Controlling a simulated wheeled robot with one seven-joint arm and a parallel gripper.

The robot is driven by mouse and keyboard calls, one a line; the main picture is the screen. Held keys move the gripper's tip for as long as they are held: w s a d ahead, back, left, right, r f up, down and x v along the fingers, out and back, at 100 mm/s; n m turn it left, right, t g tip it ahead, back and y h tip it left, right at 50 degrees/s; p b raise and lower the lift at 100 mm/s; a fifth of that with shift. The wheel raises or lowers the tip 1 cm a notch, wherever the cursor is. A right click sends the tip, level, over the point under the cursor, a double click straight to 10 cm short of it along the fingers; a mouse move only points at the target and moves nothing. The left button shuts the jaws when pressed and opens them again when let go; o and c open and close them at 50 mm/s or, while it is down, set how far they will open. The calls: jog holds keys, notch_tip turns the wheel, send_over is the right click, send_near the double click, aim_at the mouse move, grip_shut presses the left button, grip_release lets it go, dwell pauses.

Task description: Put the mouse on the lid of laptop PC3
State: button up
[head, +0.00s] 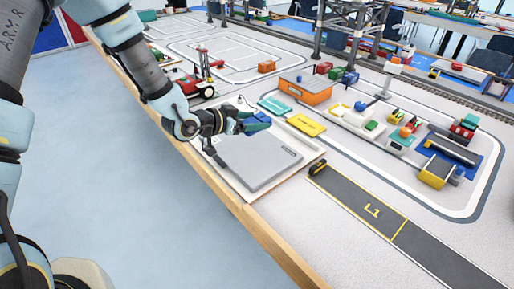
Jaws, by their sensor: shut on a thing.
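My gripper (236,122) is above the back left part of a closed grey laptop (262,163), with its dark fingers pointing right. It is shut on a small blue thing (256,122), which appears to be the mouse; its shape is partly hidden by the fingers. The laptop lies flat on a white board (249,196) at the near edge of the table. Small print shows near the right edge of its lid, too small to read. I cannot tell the exact gap between the blue thing and the lid.
A teal plate (275,106) and a yellow plate (306,125) lie behind the laptop. A small black and yellow thing (318,167) lies to its right, by a dark lane (370,208). An orange block (306,91) and model vehicles stand farther back. A wooden edge (255,226) borders the table.

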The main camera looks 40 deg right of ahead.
aim_at(254, 150)
jog(key=shift+f+p, duration=1.05)
jog(key=shift+f, duration=3)
jog(key=shift+f, duration=0.2)
jog(key=o, duration=1.3)
jog(key=shift+o, duration=0.2)
